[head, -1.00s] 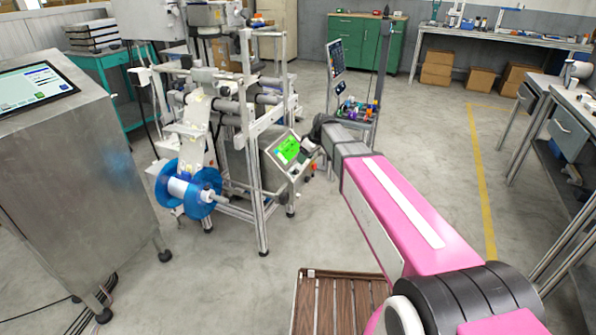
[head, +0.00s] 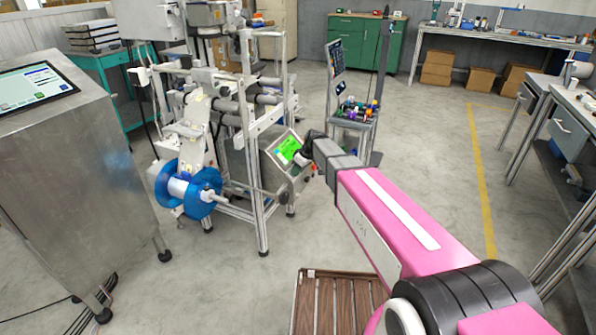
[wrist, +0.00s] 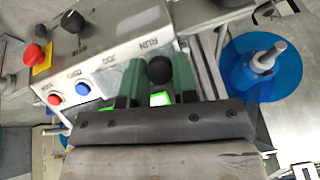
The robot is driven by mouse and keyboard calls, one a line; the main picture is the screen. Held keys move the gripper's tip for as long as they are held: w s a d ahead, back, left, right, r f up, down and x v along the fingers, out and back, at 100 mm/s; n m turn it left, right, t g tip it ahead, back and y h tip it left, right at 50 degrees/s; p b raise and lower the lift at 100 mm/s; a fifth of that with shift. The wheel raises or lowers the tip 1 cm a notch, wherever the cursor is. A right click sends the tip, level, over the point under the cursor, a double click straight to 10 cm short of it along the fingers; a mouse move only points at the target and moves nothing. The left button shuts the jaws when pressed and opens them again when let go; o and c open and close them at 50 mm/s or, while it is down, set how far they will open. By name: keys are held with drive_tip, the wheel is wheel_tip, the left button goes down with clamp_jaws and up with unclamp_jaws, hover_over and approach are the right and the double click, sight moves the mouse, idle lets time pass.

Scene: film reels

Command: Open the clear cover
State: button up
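I cannot make out a clear cover in either view. My gripper (wrist: 157,85) shows two green fingers standing apart in the wrist view, so it is open. A black knob (wrist: 160,69) shows between the fingertips; I cannot tell whether they touch it. Behind the fingers is a metal control box (wrist: 145,25) with a RUN label. In the head view my gripper (head: 302,158) is small and dark, just right of the green-lit screen (head: 287,149) on the reel machine. My arm hides part of that area.
The control box carries a red emergency button (wrist: 35,54), a small red button (wrist: 55,99) and a blue button (wrist: 82,89). A blue reel (head: 188,188) sits on the machine's left side. A tool cart (head: 355,112) stands behind my arm. The floor right of it is clear.

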clamp_jaws()
drive_tip(key=shift+w+a+r, duration=0.3)
drive_tip(key=shift+a+r, duration=0.5)
drive_tip(key=shift+r, duration=0.05)
drive_tip(key=shift+w+a+r, duration=0.3)
drive_tip(key=shift+a+r, duration=0.45)
drive_tip(key=shift+r, duration=0.05)
drive_tip(key=o, duration=0.7)
unclamp_jaws()
drive_tip(key=shift+o, duration=0.2)
drive_tip(key=shift+r, duration=0.1)
drive_tip(key=v, duration=1)
drive_tip(key=shift+r, duration=0.3)
drive_tip(key=shift+s+d, duration=0.1)
drive_tip(key=shift+d, duration=0.05)
